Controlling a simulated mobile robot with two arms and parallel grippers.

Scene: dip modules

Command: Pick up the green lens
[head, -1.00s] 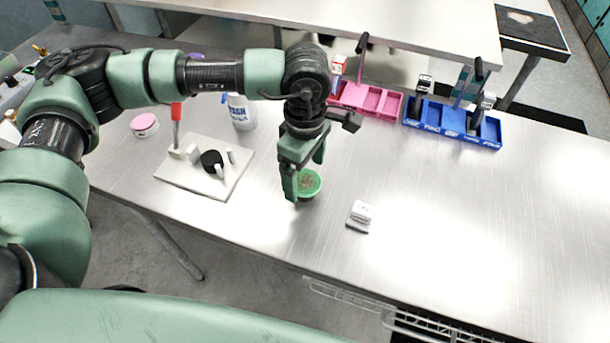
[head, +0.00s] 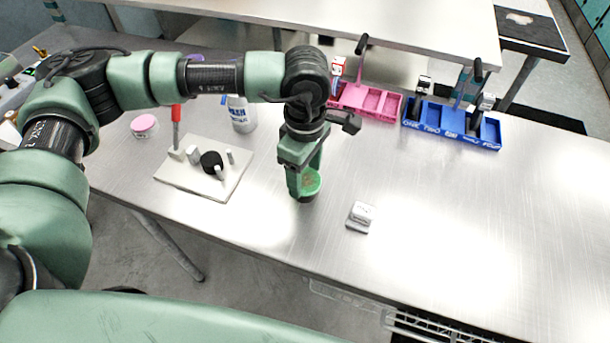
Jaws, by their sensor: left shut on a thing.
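The green lens (head: 312,183) is a round piece with a bright green rim, low at the table top near the middle of the head view. My left gripper (head: 303,190) points down over it and is shut on it, with the near finger covering its left side. I cannot tell whether the lens touches the table. My right gripper is not in view.
A white board (head: 225,188) with pegs, a black disc (head: 211,161) and a red-handled tool (head: 176,125) lies to the left. A small white box (head: 360,216) sits to the right. Pink (head: 372,103) and blue (head: 450,125) trays stand behind. The table's right side is clear.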

